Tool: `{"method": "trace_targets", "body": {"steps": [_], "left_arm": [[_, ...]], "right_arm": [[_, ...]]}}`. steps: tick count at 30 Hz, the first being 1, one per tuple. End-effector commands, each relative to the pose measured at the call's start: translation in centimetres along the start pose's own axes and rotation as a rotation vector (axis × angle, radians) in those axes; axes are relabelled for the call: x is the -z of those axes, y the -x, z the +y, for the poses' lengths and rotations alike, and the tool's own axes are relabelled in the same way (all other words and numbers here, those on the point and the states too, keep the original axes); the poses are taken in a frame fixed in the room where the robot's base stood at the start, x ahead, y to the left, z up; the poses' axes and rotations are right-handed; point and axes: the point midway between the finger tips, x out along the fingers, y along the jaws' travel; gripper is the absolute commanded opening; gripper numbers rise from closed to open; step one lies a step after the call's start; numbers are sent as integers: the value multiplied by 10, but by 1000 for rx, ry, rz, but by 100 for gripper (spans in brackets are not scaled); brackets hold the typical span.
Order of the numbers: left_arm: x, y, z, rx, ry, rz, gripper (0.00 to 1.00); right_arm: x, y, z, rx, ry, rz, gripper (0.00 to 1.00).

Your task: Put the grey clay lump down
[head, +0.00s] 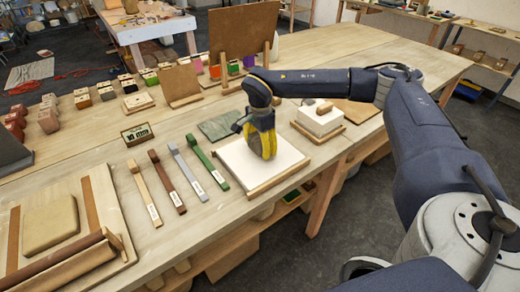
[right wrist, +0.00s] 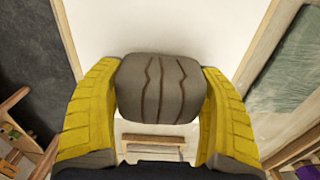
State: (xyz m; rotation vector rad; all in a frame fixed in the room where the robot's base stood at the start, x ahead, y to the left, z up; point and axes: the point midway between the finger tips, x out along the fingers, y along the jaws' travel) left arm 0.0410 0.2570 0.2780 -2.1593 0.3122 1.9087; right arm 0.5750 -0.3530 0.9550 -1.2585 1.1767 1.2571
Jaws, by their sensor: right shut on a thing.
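My right gripper (head: 263,145) is low over a white board with a wooden rim (head: 235,160) near the table's front edge. In the right wrist view its yellow fingers (right wrist: 160,95) are shut on the grey clay lump (right wrist: 160,88), a rounded block with dark wavy grooves. The white board (right wrist: 165,28) fills the background behind the lump. I cannot tell whether the lump touches the board. In the head view the lump is hidden by the yellow finger. My left gripper is in neither view.
Several labelled bars, including a green bar (head: 206,162), lie left of the board. A dark green slab (head: 218,125) lies behind it, and a white block (head: 320,121) stands to the right. A tan slab (head: 50,224) lies at the far left. Bare table (head: 95,148) shows between.

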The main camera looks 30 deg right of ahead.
Motion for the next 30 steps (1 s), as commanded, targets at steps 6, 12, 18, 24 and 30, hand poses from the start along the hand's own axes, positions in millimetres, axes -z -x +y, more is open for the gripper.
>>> {"method": "trace_targets", "body": {"steps": [6, 12, 18, 24, 30], "left_arm": [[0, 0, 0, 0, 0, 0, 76], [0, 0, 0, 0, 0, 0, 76], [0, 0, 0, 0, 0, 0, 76], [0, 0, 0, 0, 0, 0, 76], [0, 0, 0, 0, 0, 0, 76]], "right_arm": [[0, -18, 0, 1, 0, -1, 27], [0, -17, 0, 1, 0, -1, 27], [0, -21, 0, -1, 0, 0, 77], [0, -21, 1, -1, 0, 0, 100], [0, -21, 0, -1, 0, 0, 100]]}}
